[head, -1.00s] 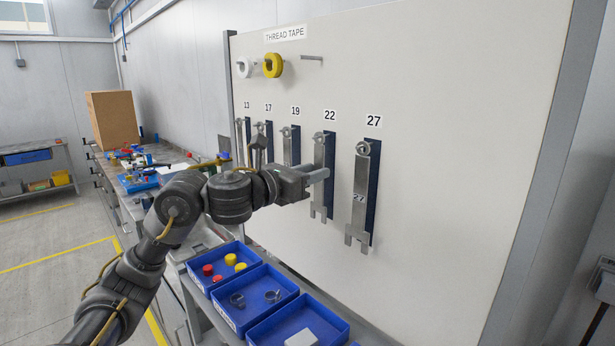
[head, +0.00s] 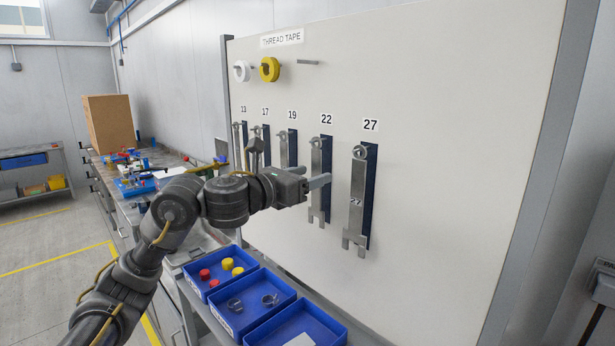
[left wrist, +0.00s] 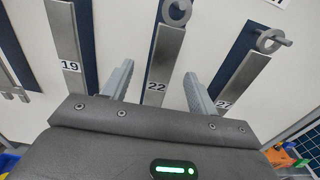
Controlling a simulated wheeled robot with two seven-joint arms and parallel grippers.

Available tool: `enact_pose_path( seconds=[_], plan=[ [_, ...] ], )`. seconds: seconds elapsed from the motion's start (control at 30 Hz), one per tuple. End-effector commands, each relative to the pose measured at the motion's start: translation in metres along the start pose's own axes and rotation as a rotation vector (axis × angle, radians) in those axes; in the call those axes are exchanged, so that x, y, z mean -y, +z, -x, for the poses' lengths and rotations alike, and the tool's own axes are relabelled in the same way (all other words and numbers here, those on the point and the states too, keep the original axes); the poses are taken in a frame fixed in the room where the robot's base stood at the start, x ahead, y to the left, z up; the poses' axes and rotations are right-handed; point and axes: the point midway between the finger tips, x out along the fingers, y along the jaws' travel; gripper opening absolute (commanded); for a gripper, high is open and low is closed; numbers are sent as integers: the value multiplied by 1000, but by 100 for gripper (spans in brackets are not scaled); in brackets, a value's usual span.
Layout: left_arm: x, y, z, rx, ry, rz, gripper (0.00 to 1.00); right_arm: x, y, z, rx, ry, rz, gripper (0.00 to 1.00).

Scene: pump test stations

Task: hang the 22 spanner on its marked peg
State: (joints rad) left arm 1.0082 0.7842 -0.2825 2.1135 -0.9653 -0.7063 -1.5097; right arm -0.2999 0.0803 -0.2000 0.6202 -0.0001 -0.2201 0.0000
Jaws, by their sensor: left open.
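The 22 spanner (head: 316,158) is a flat grey bar hanging upright on the white board under the 22 label (head: 326,120), in front of a dark blue strip. Its top ring appears to be around the peg there, and its forked end points down. My left gripper (head: 325,182) is at the middle of the spanner, coming from the left. In the left wrist view my gripper (left wrist: 158,69) is open, one finger on either side of the 22 spanner (left wrist: 158,65), with gaps to both fingers. My right gripper is not in view.
The 27 spanner (head: 356,205) hangs close on the right; the 19 spanner (head: 292,148) and smaller ones hang on the left. Tape rolls (head: 270,69) sit above. Blue bins (head: 262,328) with small parts stand below the board.

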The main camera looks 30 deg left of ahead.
Motion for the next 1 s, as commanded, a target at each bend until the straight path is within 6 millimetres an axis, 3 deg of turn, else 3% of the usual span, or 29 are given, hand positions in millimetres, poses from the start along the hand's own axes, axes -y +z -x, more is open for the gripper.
enact_pose_path(
  seconds=[0.27,0.7,1.0],
  plan=[
    [-1,0,14,2,1,-4,59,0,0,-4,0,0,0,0],
    [-1,-1,94,1,2,-4,59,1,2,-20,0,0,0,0],
    [-1,0,109,0,0,0,59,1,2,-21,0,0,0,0]
  ],
)
